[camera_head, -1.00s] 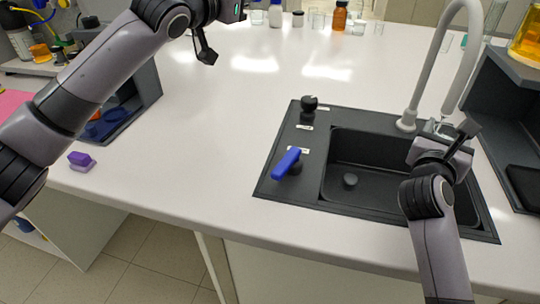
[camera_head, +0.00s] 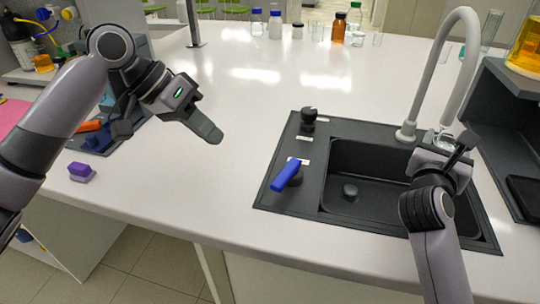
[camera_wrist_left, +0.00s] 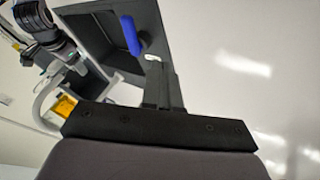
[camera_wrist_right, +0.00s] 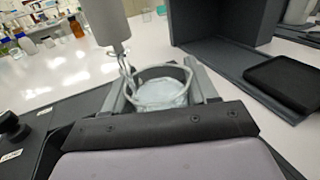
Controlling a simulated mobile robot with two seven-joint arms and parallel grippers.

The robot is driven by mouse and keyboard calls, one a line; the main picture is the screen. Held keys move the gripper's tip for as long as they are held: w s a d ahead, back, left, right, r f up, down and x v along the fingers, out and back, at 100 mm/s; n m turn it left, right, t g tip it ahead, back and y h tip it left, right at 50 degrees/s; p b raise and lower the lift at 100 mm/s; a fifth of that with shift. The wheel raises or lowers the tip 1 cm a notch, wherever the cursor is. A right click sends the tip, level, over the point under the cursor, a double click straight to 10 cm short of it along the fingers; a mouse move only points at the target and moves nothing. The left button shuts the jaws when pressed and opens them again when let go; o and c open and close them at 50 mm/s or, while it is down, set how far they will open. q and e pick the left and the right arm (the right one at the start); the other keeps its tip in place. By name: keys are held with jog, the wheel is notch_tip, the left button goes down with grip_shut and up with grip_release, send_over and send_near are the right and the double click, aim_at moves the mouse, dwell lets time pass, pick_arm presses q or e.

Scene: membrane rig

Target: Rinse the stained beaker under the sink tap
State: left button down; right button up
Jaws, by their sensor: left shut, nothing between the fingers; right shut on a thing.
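The beaker (camera_wrist_right: 162,93) is clear glass, held upright in my right gripper (camera_head: 455,148) beneath the sink tap (camera_head: 432,75). A clear wavy stream, like water, hangs from the tap's spout (camera_wrist_right: 108,20) at the beaker's left rim in the right wrist view. I cannot make out a stain. The beaker is mostly hidden by the gripper in the head view. My left gripper (camera_head: 210,133) is shut and empty above the counter, left of the sink (camera_head: 375,170). A blue lever (camera_head: 287,175) on the sink's left deck is apart from it; it also shows in the left wrist view (camera_wrist_left: 130,36).
A black knob (camera_head: 309,116) stands behind the blue lever. A dark shelf (camera_head: 512,120) borders the sink on the right. A purple block (camera_head: 82,172) lies at the counter's left. Bottles (camera_head: 338,28) stand far back. The middle counter is clear.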

pick_arm(q)
jog(key=x, duration=0.9)
jog(key=shift+d, duration=0.1)
jog(key=d, duration=0.1)
jog(key=s+d, duration=0.1)
jog(key=shift+s+d+f, duration=0.1)
jog(key=shift+d+f, duration=0.25)
jog(key=shift+s+d, duration=0.35)
jog(key=shift+d, duration=0.25)
jog(key=shift+s+d, duration=0.65)
jog(key=shift+s, duration=0.2)
jog(key=a, duration=0.2)
jog(key=w+a, duration=0.1)
jog(key=a, duration=0.1)
jog(key=s+v, duration=0.1)
jog(key=v, duration=0.9)
jog(key=shift+s, duration=0.2)
